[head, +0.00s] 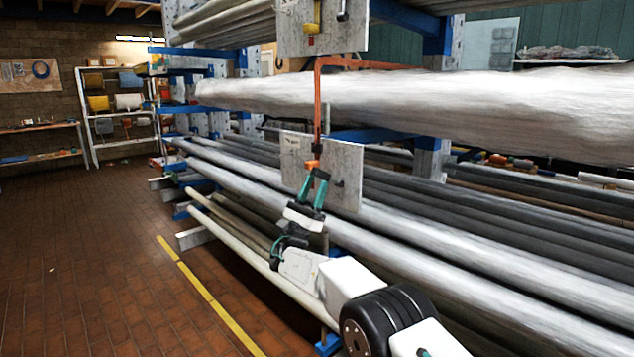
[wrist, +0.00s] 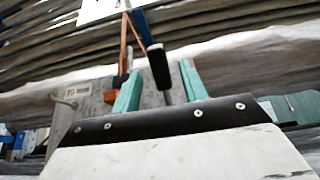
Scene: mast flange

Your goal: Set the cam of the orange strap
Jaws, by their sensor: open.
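The orange strap (head: 317,105) runs over the pale wrapped mast and hangs down in front of a grey plate (head: 347,165). Its orange cam buckle (head: 312,163) is at the lower end, against the plate's left part. In the wrist view the strap (wrist: 123,50) and buckle (wrist: 117,86) lie just left of the left finger. My gripper (head: 313,180) has teal fingers, open, just below the buckle in the head view. Between the fingers (wrist: 160,70) in the wrist view is a black-ended grey pin (wrist: 158,66); I cannot tell whether it touches them.
A dark hook (head: 338,183) sits on the plate's right side. The wrapped mast (head: 450,100) lies above on blue rack arms (head: 370,135). Long grey spars (head: 430,225) fill the rack below. An upper plate (head: 330,45) carries a yellow piece. The brick floor (head: 100,250) at left is clear.

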